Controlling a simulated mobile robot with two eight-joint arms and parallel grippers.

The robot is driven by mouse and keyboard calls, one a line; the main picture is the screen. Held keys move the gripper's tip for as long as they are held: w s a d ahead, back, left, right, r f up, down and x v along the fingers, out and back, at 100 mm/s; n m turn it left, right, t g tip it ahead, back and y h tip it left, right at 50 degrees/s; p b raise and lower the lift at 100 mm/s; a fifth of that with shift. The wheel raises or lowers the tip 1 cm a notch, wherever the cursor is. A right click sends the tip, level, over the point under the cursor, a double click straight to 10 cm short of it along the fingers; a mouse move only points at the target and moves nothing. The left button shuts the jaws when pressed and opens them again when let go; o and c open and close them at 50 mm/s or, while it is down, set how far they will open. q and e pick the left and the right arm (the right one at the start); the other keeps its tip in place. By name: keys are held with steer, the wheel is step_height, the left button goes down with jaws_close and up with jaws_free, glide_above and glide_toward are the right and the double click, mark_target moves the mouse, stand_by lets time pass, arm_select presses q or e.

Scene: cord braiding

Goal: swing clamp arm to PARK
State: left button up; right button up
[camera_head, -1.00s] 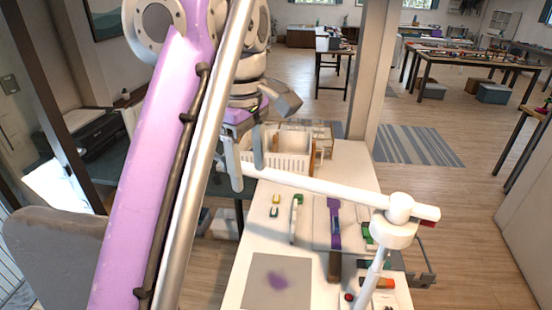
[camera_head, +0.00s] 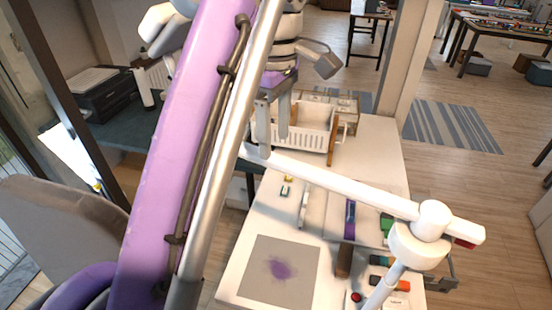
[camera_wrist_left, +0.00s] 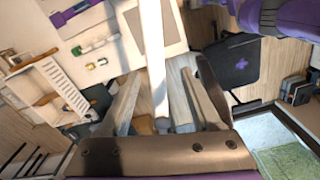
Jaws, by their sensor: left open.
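The clamp arm (camera_head: 335,183) is a long white bar that runs left from a round white pivot (camera_head: 430,222) on a post at the table's right side. Its free end lies at my left gripper (camera_head: 273,145). In the left wrist view, the white bar (camera_wrist_left: 153,50) runs down between the two open fingers of the left gripper (camera_wrist_left: 165,100). I cannot tell whether either finger touches it. No PARK mark can be read. My right gripper is not in view.
A white slatted rack (camera_head: 305,140) stands behind the bar. The white table (camera_head: 240,245) carries a grey mat (camera_head: 262,262), a purple strip (camera_head: 350,225) and several small coloured pieces. A dark printer-like box (camera_head: 103,100) sits on a side surface at left.

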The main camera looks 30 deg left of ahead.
mark_target(276, 157)
arm_select(q)
steer(key=f, duration=0.2)
steer(key=f+b, duration=0.1)
steer(key=f, duration=0.1)
steer(key=shift+w+f, duration=0.1)
steer(key=shift+w, duration=0.2)
jaws_close()
stand_by(1.1)
